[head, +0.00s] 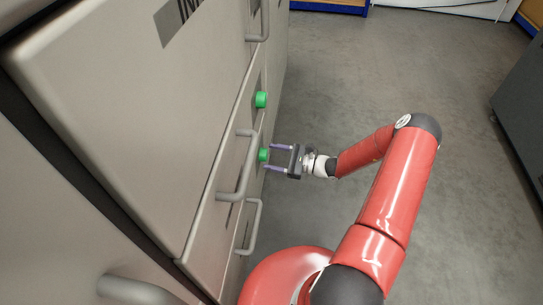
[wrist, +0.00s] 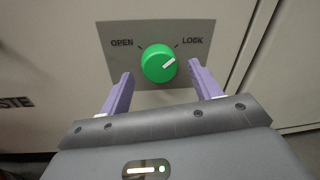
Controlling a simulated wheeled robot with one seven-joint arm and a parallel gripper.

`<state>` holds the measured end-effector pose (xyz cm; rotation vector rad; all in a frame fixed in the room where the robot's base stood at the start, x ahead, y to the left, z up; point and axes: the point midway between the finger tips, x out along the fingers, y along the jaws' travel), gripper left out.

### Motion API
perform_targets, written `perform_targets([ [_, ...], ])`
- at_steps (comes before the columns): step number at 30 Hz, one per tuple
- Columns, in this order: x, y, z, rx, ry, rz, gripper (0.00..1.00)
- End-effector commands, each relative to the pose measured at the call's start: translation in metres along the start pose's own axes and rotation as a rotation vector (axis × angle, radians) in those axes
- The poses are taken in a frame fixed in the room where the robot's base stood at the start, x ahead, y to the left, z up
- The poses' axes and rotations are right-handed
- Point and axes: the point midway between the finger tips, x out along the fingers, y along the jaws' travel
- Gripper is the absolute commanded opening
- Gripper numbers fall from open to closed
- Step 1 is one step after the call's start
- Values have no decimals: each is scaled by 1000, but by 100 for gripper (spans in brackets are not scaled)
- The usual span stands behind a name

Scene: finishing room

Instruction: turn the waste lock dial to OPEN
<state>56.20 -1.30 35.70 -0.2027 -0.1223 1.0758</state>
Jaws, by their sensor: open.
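The waste lock dial (wrist: 158,63) is a round green knob on a grey plate (wrist: 120,28) marked OPEN at upper left and LOCK at upper right. Its white mark points up and right, toward LOCK. In the head view it is the lower green dial (head: 263,155) on the cabinet front. My gripper (head: 269,157) is open, with its purple fingers pointing at this dial. In the wrist view the fingers of my gripper (wrist: 160,70) stand to the left and right of the dial, with gaps showing. I cannot tell how far the tips reach along it.
Another green dial (head: 261,99) sits farther along the cabinet front. Bar handles (head: 246,165) stick out near the lower dial. Lettering ending in "STE" (wrist: 16,103) shows left of the plate. The grey floor (head: 340,75) to the right is clear.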

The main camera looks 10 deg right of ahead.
Motion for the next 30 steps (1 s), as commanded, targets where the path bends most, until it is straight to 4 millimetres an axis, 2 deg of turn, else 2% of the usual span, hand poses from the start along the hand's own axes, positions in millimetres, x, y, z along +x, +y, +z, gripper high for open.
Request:
perform_targets([
  [4,9,0,0,0,0,-1,63],
  [12,11,0,0,0,1,0,62],
  [22,10,0,0,0,1,0,19],
  [30,10,0,-1,-29,-2,-1,19],
])
